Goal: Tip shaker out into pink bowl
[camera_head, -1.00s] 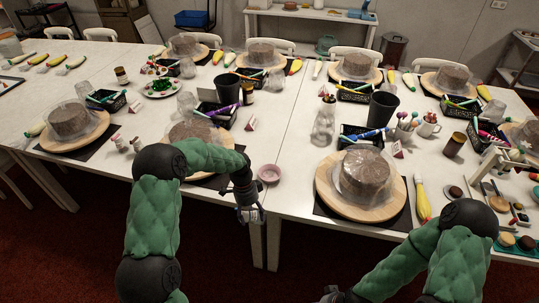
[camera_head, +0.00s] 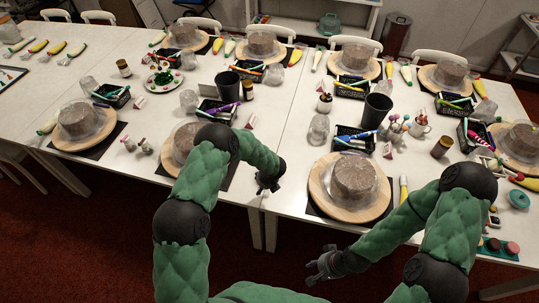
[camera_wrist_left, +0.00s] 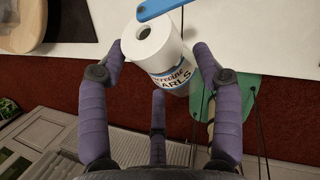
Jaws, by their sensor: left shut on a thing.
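The shaker (camera_wrist_left: 165,62) is a white cylinder with a dark round hole in its end and a label reading "PEARLS". In the left wrist view its holed end faces the top left, above the table edge and red floor. My left gripper (camera_head: 268,186) is shut on it; its purple fingers stand around the shaker in the wrist view (camera_wrist_left: 160,50). The head view does not show the shaker clearly. The pink bowl cannot be seen now; my left gripper and forearm cover its earlier place by the front edge. My right gripper (camera_head: 320,265) looks open and empty, in front of the table.
A cake on a round wooden board (camera_head: 320,190) stands right of my left gripper. Another cake (camera_head: 184,140) is partly behind my left arm. A black cup (camera_head: 376,110) and crates of coloured tubes (camera_head: 352,143) stand further back. Red floor lies in front of the table.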

